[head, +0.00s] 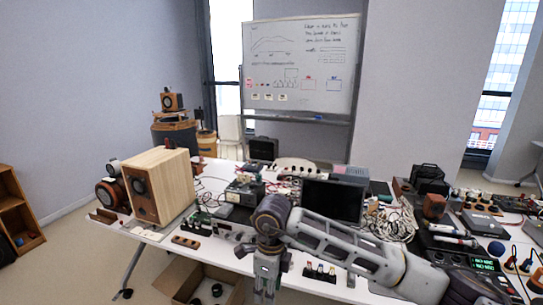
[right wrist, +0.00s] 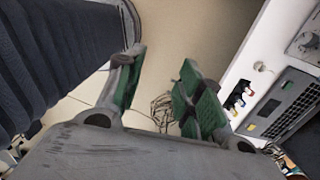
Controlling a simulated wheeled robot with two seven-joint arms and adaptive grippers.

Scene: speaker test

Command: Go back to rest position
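My right arm reaches in from the lower right of the head view, across the front of the table (head: 205,255). Its end points down near the table's front edge, and the fingertips cannot be made out there. In the right wrist view my right gripper (right wrist: 163,75) has its two green-padded fingers spread apart with nothing between them. Floor and some thin tangled wires show beyond the fingers. My left gripper is in neither view.
A wooden speaker (head: 160,185) stands at the table's left. A dark monitor (head: 332,200), cables (head: 398,222) and electronics crowd the table behind and right of my arm. An open cardboard box (head: 200,287) sits on the floor below the front edge.

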